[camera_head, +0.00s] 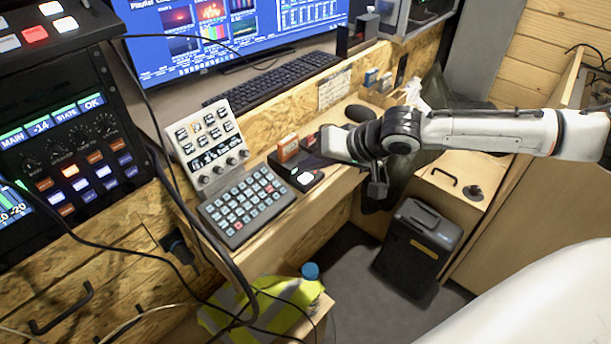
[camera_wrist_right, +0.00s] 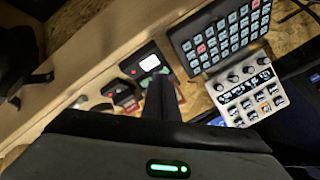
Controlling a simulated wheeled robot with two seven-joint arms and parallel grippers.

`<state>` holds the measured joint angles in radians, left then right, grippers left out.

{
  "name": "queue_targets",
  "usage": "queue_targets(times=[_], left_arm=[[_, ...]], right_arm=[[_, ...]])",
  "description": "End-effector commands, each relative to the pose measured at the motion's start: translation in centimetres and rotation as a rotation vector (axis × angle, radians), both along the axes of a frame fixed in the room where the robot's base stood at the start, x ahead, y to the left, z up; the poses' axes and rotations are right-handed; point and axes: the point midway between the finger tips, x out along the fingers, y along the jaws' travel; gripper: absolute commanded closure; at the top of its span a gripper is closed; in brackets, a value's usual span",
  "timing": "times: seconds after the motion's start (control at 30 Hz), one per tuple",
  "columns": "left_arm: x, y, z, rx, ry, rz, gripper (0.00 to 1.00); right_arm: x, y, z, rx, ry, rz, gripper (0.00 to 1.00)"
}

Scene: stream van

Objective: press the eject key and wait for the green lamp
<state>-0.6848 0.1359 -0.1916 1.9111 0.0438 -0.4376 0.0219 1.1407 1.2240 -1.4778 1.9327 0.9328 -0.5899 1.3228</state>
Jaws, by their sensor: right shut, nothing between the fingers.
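A small black deck (camera_head: 295,170) lies on the bench beside the keypad. It has a bright white lit key (camera_head: 305,178) on top, also in the right wrist view (camera_wrist_right: 150,62). That view shows a red light (camera_wrist_right: 133,72) and a green glow (camera_wrist_right: 165,70) on the deck, by my fingertips. I cannot read the key's label. My right gripper (camera_head: 330,150) is over the deck's right part, hiding some of it. In the wrist view its fingers (camera_wrist_right: 160,86) are together and empty, at the deck's edge close to the key. I cannot tell whether they touch. My left gripper is out of view.
An orange card or cartridge (camera_head: 288,147) stands behind the deck. A dark keypad (camera_head: 246,206) and a tilted white panel (camera_head: 208,146) are to its left. A black mouse (camera_head: 360,112) is behind my gripper. A black case (camera_head: 418,245) stands on the floor below.

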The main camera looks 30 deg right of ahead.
Motion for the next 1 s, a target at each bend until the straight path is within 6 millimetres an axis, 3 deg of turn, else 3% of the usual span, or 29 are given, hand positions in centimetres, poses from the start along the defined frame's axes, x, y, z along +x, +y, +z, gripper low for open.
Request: queue_targets(times=[1.0], left_arm=[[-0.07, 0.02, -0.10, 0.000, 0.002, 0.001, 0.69]], right_arm=[[0.00, 0.00, -0.87, 0.000, 0.000, 0.000, 1.00]])
